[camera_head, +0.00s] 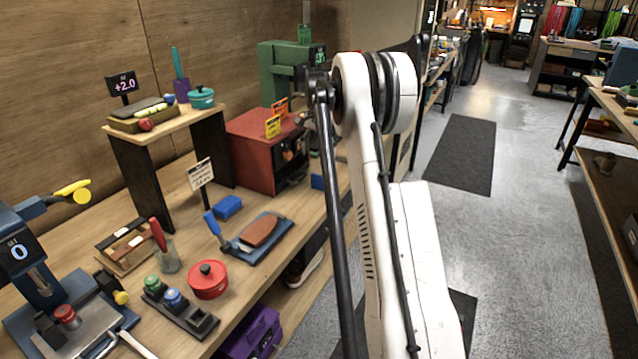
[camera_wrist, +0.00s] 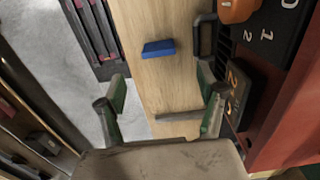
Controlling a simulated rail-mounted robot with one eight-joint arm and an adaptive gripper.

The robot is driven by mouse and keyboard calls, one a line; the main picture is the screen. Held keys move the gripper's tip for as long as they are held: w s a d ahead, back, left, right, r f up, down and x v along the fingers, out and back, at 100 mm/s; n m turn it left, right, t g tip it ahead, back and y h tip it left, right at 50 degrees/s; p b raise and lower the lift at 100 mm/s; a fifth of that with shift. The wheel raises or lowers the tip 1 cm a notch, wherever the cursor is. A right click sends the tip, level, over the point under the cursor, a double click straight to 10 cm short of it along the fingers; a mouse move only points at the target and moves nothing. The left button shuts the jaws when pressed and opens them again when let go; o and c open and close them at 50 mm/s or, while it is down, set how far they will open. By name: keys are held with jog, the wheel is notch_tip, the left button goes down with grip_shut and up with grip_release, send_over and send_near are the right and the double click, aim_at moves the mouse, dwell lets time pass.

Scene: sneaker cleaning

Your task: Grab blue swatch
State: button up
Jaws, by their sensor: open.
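The blue swatch (camera_wrist: 158,49) is a small flat blue block lying on the bare wooden bench top in the wrist view. In the head view a blue block (camera_head: 317,181) beside the red cabinet, partly behind my arm, looks like the same one. My gripper (camera_wrist: 163,100) is open and empty in the wrist view, with green-padded fingers spread to either side. The swatch lies beyond the fingertips, between their lines and apart from them. In the head view my arm hides the gripper.
The red cabinet (camera_head: 262,150) stands close by; its red side (camera_wrist: 295,125) and dark numbered parts fill the right of the wrist view. Another blue block (camera_head: 228,207) lies near a blue tray (camera_head: 262,252). The bench edge and grey floor (camera_wrist: 65,45) are at left in the wrist view.

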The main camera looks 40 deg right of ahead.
aim_at(319, 189)
notch_tip(319, 189, down, 13)
jog(key=shift+s+r, duration=0.1)
jog(key=shift+s, duration=0.05)
jog(key=c, duration=1.2)
jog(key=shift+c, duration=0.2)
jog(key=shift+r, duration=0.1)
